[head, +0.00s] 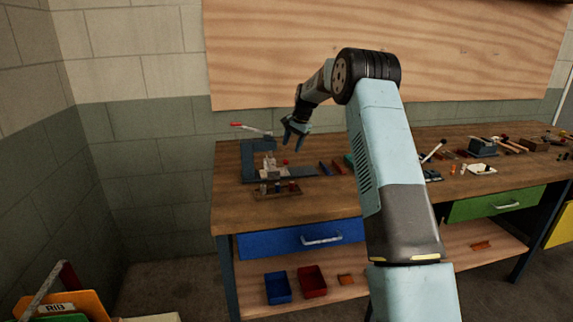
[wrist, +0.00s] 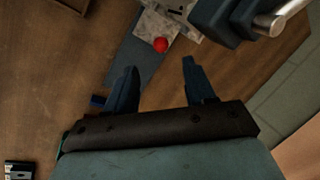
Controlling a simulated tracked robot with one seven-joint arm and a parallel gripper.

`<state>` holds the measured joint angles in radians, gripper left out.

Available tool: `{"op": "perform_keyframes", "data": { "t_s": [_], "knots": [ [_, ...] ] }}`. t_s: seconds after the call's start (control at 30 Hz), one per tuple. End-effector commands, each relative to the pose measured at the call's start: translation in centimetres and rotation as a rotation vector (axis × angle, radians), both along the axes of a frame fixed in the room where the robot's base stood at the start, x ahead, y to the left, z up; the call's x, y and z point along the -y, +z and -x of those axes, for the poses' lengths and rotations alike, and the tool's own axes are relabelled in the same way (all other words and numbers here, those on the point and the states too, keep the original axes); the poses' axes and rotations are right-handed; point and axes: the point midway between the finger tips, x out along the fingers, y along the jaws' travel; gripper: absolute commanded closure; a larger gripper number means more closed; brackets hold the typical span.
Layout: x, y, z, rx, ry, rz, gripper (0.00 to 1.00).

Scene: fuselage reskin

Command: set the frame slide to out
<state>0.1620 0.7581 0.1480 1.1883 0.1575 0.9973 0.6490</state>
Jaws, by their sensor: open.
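A bench fixture stands at the left end of the workbench, with a flat blue-grey base (head: 300,171) and a pale metal block (head: 268,164). A small red knob (head: 285,162) sits beside the block. I cannot tell for certain which part is the frame slide, or its setting. My gripper (head: 292,144) is open and empty above the fixture, pointing down. In the wrist view, the red knob (wrist: 160,45) lies beyond and between my fingertips (wrist: 160,66), next to the pale block (wrist: 178,20), apart from both fingers.
A blue-grey press body (head: 258,145) with a red-tipped lever (head: 236,125) rises behind the fixture. A small wooden rack (head: 278,191) stands in front. Blue and red pieces (head: 338,167) lie to the right. Tools crowd the bench's right end; its front left (head: 235,205) is clear.

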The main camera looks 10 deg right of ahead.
Motion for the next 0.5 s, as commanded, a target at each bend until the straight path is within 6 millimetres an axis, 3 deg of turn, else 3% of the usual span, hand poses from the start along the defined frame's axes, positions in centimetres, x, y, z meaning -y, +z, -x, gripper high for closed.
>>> {"op": "perform_keyframes", "data": {
  "t_s": [0.5],
  "knots": [
    [-2.0,-8.3,-1.8,-0.002,0.002,0.0,0.46]
  ]
}}
